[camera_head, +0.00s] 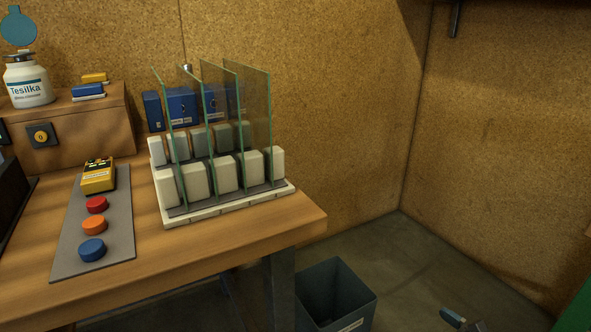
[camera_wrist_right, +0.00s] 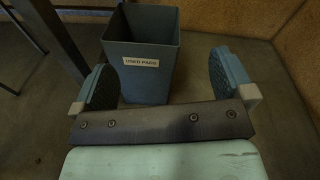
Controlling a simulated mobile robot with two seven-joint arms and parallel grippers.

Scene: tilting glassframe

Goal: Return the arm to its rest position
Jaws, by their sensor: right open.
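My right gripper (camera_wrist_right: 162,78) is open in the right wrist view, with its two blue-grey padded fingers wide apart and nothing between them. Beyond the fingers, below the camera's line, is the bin labelled "USED PADS". In the head view, part of what looks like my right gripper (camera_head: 462,320) shows at the bottom edge, low over the floor and right of the bin. The rest of it is cut off there. My left gripper is not in view.
A rack (camera_head: 230,206) with several upright glass panes stands on the wooden table (camera_head: 190,262). Left of it are a grey mat (camera_head: 68,240) with buttons and a yellow device (camera_head: 99,176). The dark bin (camera_head: 336,294) stands on the floor beside the table.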

